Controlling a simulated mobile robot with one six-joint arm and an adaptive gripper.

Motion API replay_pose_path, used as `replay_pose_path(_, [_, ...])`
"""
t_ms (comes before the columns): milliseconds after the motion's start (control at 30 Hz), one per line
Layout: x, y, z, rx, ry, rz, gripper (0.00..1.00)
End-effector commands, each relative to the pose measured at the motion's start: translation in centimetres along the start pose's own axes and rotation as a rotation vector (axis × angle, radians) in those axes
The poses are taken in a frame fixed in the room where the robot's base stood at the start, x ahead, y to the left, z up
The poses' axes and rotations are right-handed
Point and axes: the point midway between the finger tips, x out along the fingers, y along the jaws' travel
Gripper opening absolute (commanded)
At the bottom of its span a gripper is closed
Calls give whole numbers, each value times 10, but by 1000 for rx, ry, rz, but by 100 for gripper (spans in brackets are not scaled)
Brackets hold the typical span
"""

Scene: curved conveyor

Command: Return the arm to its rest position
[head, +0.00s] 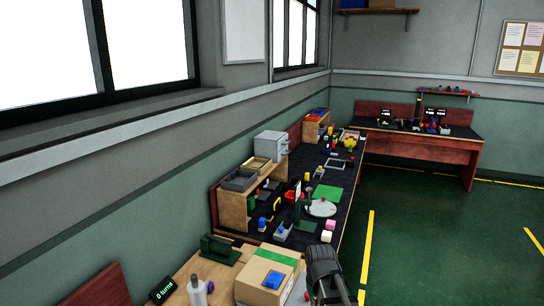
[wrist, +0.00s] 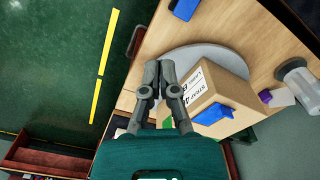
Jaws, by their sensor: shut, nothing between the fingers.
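My gripper (wrist: 160,68) shows in the wrist view with its two grey fingers together and nothing between them. It is beside a cardboard box (wrist: 234,91) with a white label, and I see no contact with the box. A dark grey part of my arm (head: 326,268) shows at the bottom of the head view, just right of the same box (head: 252,294). The fingertips cannot be made out in the head view.
The box carries green tape and a blue item (head: 273,280), and stands on a grey round plate (wrist: 190,55). A clear bottle (head: 197,291) and a "0 turns" display (head: 162,290) are to its left. A cluttered dark bench (head: 345,180) runs behind. Green floor (head: 420,230) is open at right.

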Motion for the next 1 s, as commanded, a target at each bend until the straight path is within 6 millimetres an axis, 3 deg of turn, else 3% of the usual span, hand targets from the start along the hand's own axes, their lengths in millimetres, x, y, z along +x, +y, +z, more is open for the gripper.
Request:
replay_pose_path(33, [0,8,31,30,0,0,0])
replay_pose_path(100, [0,15,52,62,0,0,0])
replay_pose_path(300, [0,26,86,117,0,0,0])
replay_pose_path(1000, [0,28,87,124,0,0,0])
